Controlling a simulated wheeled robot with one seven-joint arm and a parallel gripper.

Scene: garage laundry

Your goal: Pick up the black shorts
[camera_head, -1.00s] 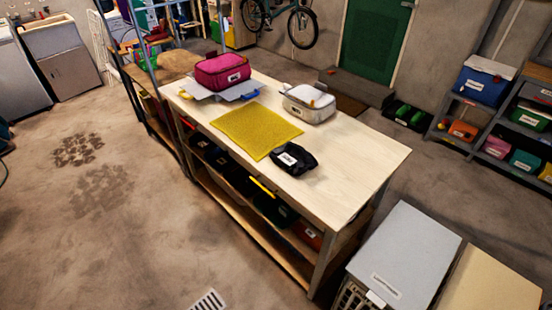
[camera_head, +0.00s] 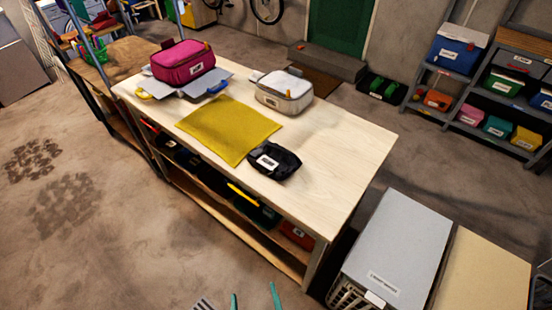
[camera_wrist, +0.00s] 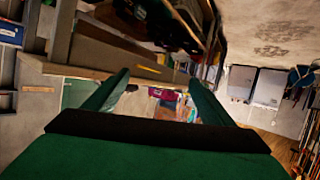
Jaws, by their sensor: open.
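The black shorts (camera_head: 274,161) lie bunched up near the front edge of the wooden table, with a white label on them. They sit just right of a yellow cloth (camera_head: 229,130). My gripper (camera_head: 255,301) shows only as two green fingertips at the bottom edge of the head view, well short of the table. In the wrist view the gripper (camera_wrist: 158,84) has its two green fingers spread apart, with nothing between them. I cannot make out the shorts in the wrist view, which is turned over.
The table (camera_head: 345,150) also carries a magenta bag (camera_head: 183,61) and a white bag (camera_head: 284,92). Its right end is bare. A grey-topped cabinet (camera_head: 395,245) stands at the front right. The floor (camera_head: 110,230) left of the table is open. Shelves (camera_head: 480,85) stand at the back right.

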